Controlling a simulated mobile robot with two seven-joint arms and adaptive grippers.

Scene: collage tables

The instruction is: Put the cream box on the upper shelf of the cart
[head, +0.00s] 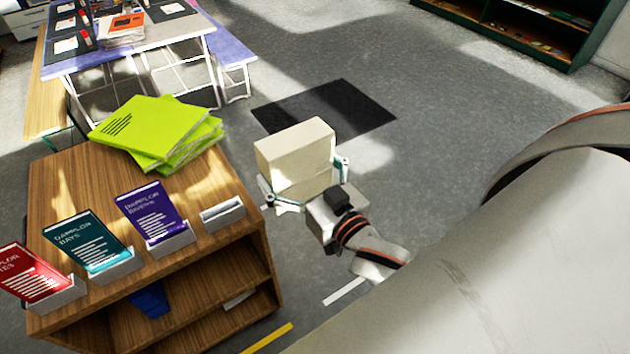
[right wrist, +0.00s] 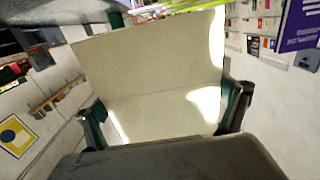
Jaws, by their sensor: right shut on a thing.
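The cream box (head: 296,148) is in the middle of the head view, held up beside the wooden shelf unit. My right gripper (head: 305,188) is shut on it, with one finger on each side of its lower part. In the right wrist view the cream box (right wrist: 150,75) fills the middle, between the two fingers of my right gripper (right wrist: 165,112). The wooden shelf unit (head: 200,280) has a top and open shelves below; I cannot tell whether it is the cart. My left gripper is not in view.
Green-yellow booklets (head: 158,130) lie stacked on the unit's top. Several booklets in holders, such as a purple one (head: 152,212), stand along its edge, beside an empty holder (head: 222,212). A black mat (head: 350,105) lies on open grey floor. A table (head: 140,45) stands at the back left.

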